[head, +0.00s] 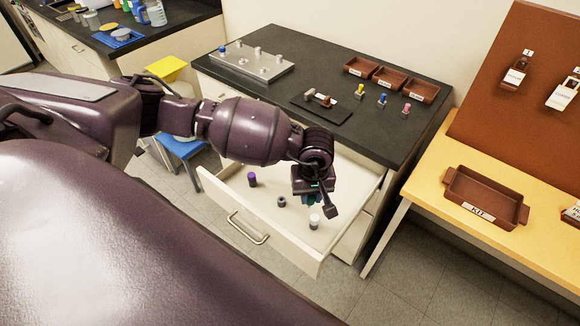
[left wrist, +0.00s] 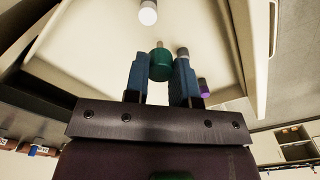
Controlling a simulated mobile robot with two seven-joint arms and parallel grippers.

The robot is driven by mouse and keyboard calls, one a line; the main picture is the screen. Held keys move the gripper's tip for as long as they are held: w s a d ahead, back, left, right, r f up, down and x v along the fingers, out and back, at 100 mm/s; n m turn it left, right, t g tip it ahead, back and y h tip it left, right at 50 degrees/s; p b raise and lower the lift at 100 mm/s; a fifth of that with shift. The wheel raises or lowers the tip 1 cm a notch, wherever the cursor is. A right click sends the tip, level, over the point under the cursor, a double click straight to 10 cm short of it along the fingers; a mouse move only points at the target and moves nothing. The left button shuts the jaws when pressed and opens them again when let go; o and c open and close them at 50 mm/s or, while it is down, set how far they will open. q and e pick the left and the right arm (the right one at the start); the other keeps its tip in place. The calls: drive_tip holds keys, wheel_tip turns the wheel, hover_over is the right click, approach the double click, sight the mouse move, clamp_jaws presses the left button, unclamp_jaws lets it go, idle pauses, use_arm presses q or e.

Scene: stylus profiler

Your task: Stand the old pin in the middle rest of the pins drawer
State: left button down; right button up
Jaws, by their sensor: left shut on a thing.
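My left gripper (head: 312,199) is over the open pins drawer (head: 232,213). In the left wrist view its blue fingers are shut on a green pin (left wrist: 160,64) with a thin pale tip, which I take to be the old pin. In the head view the gripper mostly hides it. A short grey rest (head: 282,201) stands in the middle of the drawer, left of the gripper, with no pin visible on it. A purple pin (head: 252,179) stands to its left and a white-topped pin (head: 314,222) to its right. My right gripper is not in view.
The black bench (head: 330,60) behind the drawer holds a metal plate with pegs (head: 252,63), a dark mat (head: 322,110), brown trays (head: 390,78) and small coloured pins. A yellow table (head: 440,210) with a kit tray (head: 486,196) is at the right.

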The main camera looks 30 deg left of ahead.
use_arm(q)
drive_tip(key=w+a+m+b, duration=0.1)
drive_tip(key=a+m, duration=0.4)
drive_tip(key=m, duration=1.1)
drive_tip(key=w+a+f+m+b, duration=0.1)
drive_tip(key=w+a+m, duration=0.3)
drive_tip(key=m, duration=1.2)
drive_tip(key=shift+w+a+b, duration=0.3)
drive_tip(key=shift+w+a, duration=0.05)
drive_tip(key=shift+a, duration=0.25)
